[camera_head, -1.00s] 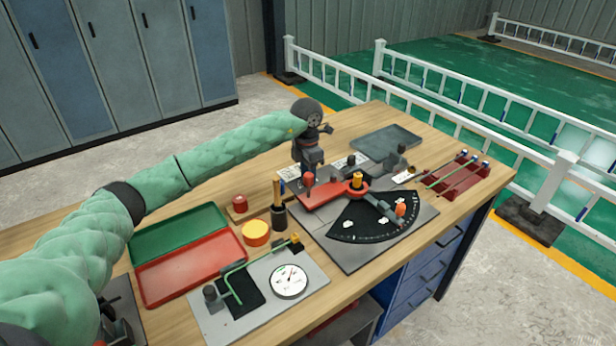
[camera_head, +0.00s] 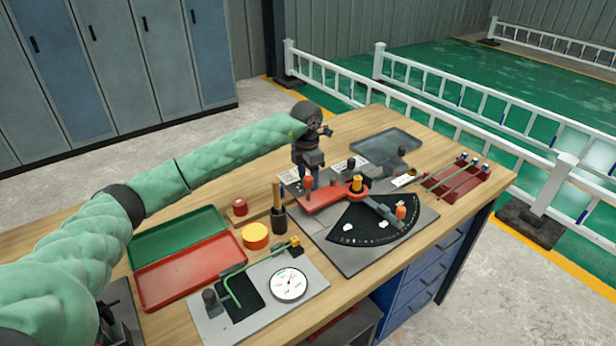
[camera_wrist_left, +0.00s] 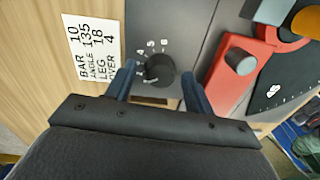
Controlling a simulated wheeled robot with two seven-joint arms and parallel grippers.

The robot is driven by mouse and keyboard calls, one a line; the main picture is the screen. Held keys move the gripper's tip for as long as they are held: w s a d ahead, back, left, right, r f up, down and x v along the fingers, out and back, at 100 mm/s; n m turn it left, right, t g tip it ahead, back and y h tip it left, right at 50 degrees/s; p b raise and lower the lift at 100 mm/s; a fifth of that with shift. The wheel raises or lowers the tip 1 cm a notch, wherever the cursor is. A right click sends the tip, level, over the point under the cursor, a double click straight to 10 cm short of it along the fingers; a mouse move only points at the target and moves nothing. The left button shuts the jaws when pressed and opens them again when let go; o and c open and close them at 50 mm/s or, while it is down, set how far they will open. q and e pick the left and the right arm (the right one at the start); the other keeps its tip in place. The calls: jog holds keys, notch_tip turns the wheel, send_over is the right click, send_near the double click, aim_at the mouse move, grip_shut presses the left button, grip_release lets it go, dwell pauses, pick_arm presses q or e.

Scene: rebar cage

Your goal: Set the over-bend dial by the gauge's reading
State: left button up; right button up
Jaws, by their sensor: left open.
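The over-bend dial is a round black knob (camera_wrist_left: 157,70) with white marks around it on a dark plate. In the left wrist view it sits between the two fingers of my open left gripper (camera_wrist_left: 158,76); I cannot tell whether they touch it. In the head view my left gripper (camera_head: 308,160) points down at the plate's back left, and the dial is hidden. The gauge (camera_head: 289,285) is a round white dial with a thin needle, too small to read. A green bent bar (camera_head: 232,288) lies beside it on a grey plate. My right gripper is not in view.
A card (camera_wrist_left: 92,48) reads BAR 10, ANGLE 135, LEG 18, OVER 4. The bender has a red arm (camera_head: 325,200) and a black fan scale (camera_head: 375,228). Red (camera_head: 190,275) and green trays (camera_head: 180,237) lie left. A red rack (camera_head: 462,186) with bars stands right.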

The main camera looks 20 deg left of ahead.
pick_arm(q)
notch_tip(320, 180, up, 6)
jog(key=shift+w+a+r+b, duration=0.1)
jog(key=shift+w+r+b, duration=0.05)
jog(key=shift+b, duration=0.75)
jog(key=shift+r, duration=0.7)
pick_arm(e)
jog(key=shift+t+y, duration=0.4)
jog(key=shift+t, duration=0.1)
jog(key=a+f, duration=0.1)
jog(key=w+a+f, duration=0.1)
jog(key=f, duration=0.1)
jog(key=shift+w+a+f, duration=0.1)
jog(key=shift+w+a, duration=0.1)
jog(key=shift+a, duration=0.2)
